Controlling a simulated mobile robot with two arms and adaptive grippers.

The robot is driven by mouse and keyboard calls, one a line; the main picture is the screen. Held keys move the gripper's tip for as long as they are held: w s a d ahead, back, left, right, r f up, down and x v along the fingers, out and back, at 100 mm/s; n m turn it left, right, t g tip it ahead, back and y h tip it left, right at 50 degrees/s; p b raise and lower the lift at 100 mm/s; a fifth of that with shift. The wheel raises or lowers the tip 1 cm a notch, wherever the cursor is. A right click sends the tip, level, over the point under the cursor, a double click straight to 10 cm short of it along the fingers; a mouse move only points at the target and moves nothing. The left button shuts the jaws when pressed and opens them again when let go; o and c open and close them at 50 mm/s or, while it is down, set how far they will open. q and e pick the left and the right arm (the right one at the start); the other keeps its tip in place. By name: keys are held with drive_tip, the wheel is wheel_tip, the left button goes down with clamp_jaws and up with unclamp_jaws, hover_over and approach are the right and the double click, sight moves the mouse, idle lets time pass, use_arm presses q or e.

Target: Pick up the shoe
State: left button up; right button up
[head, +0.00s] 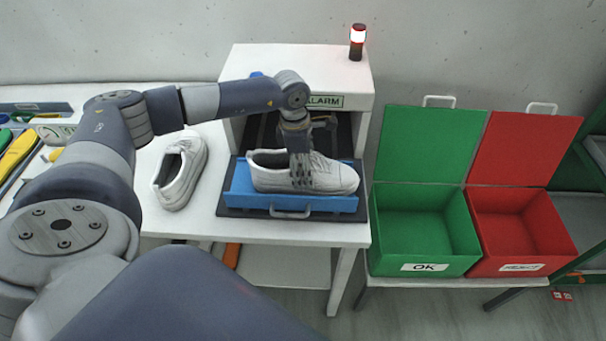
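A white lace-up shoe (334,177) lies in the blue tray (240,196) in front of the alarm machine, its toe to the right. A second white shoe (181,172) lies on the white table to the left of the tray. My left gripper (301,182) points down at the middle of the shoe in the tray. Its fingers overlap the near side of that shoe and hide part of it. I cannot tell whether they are closed on it. My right gripper is not in view.
The alarm machine (300,62) with a lit red lamp (357,38) stands behind the tray. An open green OK box (424,255) and an open red box (520,257) stand to the right, both empty. Tools (18,152) lie at the far left.

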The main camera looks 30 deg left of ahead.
use_arm(q)
wheel_tip(320, 180, up, 9)
drive_tip(key=b, duration=0.3)
drive_tip(key=shift+f, duration=0.1)
drive_tip(key=shift+r, duration=0.6)
drive_tip(key=s+d+f+m+g+b, duration=0.1)
drive_tip(key=s+d+m, duration=0.5)
drive_tip(key=m, duration=0.6)
drive_tip(key=s+d+f+m+g+y+b, duration=0.1)
drive_tip(key=s+d+m, duration=0.6)
drive_tip(key=m, duration=0.5)
drive_tip(key=shift+s+d, duration=0.15)
drive_tip(key=shift+s, duration=0.75)
drive_tip(key=shift+f, duration=0.1)
